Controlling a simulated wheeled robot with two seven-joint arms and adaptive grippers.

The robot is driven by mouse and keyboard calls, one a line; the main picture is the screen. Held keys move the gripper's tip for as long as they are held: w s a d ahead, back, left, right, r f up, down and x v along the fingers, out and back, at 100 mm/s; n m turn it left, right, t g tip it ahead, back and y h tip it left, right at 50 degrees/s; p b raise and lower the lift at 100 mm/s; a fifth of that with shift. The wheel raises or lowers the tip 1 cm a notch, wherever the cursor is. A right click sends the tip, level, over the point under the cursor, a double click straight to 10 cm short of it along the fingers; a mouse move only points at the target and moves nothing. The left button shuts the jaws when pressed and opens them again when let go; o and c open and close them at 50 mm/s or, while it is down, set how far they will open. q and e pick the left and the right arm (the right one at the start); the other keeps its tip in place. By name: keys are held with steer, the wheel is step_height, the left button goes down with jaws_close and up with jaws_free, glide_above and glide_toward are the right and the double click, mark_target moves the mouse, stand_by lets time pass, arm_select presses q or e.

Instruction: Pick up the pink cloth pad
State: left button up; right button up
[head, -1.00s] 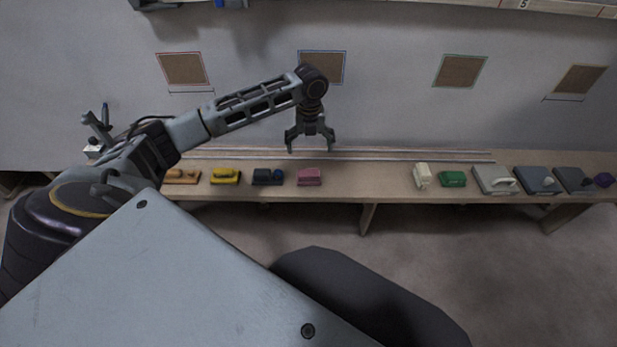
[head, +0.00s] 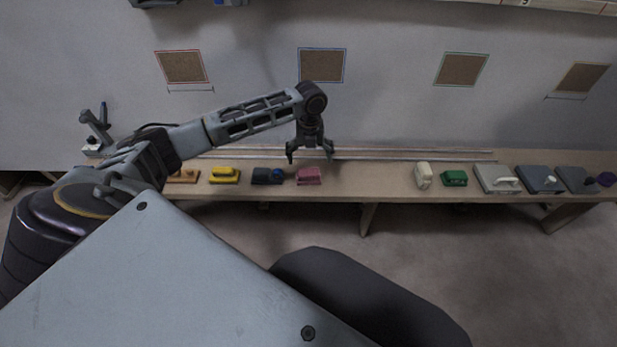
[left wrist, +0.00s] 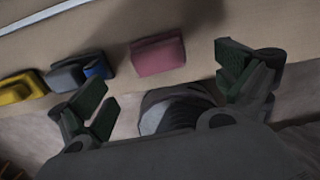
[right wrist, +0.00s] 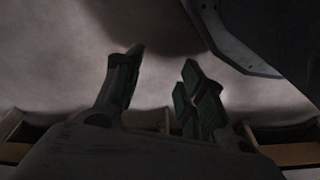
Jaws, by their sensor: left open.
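The pink cloth pad (head: 309,176) lies on the narrow bench, at the right end of the left-hand row of pads. My left gripper (head: 310,156) is open and empty, pointing down above and just behind the pad. In the left wrist view the pink pad (left wrist: 158,56) lies beyond the open fingers (left wrist: 168,92), between them from side to side and touching neither. My right gripper (right wrist: 158,85) shows only in the right wrist view, with its fingers apart over bare floor and nothing between them.
A rail (head: 400,155) runs along the back.

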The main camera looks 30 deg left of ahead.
mark_target(308, 172)
arm_select(q)
steer(key=shift+f+b, duration=0.3)
steer(key=shift+f, duration=1.3)
arm_select(e)
steer(key=shift+a+r, duration=0.2)
steer(key=shift+r, duration=0.95)
arm_select(q)
steer(key=shift+f, duration=0.1)
steer(key=shift+f, duration=0.15)
steer(key=shift+s+f, duration=0.1)
steer(key=shift+f, duration=0.25)
steer(key=shift+f+b, duration=0.35)
steer(key=shift+b, duration=0.05)
step_height(308, 172, down, 3)
steer(key=shift+s+r+b, duration=0.15)
steer(key=shift+b, duration=0.3)
steer(key=shift+f, duration=0.3)
arm_select(e)
steer(key=r, duration=0.3)
steer(key=shift+w+a, duration=0.25)
steer(key=shift+a, duration=0.1)
